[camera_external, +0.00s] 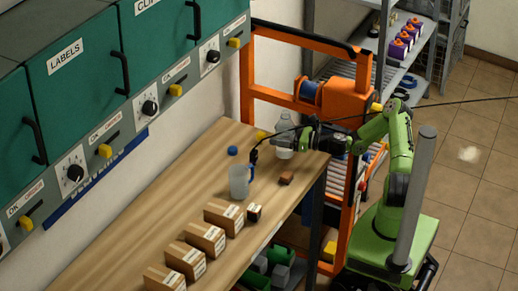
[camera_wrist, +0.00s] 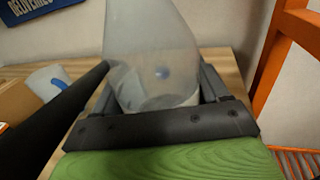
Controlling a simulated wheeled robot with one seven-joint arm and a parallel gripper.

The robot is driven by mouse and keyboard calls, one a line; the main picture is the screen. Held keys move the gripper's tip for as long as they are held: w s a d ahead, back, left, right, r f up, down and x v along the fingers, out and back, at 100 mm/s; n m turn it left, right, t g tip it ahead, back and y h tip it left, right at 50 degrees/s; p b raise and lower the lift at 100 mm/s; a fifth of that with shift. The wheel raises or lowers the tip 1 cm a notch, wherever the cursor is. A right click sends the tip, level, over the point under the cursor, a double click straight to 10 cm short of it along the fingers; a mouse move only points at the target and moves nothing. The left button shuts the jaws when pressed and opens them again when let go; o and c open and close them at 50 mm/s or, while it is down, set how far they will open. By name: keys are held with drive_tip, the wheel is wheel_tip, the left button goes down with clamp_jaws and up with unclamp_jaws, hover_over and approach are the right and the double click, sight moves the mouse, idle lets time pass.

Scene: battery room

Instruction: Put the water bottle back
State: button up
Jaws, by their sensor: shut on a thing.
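The water bottle (camera_external: 284,128) is clear and stands upright at the far right end of the wooden table (camera_external: 180,190). My gripper (camera_external: 289,146) reaches it from the right and is shut on it. In the wrist view the translucent bottle (camera_wrist: 150,45) fills the space between the two dark fingers of my gripper (camera_wrist: 158,90). Its base is partly hidden by the gripper, and I cannot tell whether it touches the table.
A clear jug (camera_external: 239,181) with a blue handle, a blue ball (camera_external: 232,150), a brown block (camera_external: 287,178) and several cardboard boxes (camera_external: 205,238) are on the table. An orange frame (camera_external: 246,85) stands behind its far end. Teal cabinets (camera_external: 75,85) hang above.

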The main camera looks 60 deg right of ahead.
wheel_tip(320, 180, down, 3)
drive_tip(key=shift+r+b, duration=0.2)
drive_tip(key=shift+b, duration=0.1)
drive_tip(key=shift+r, duration=0.1)
drive_tip(key=o, duration=1.3)
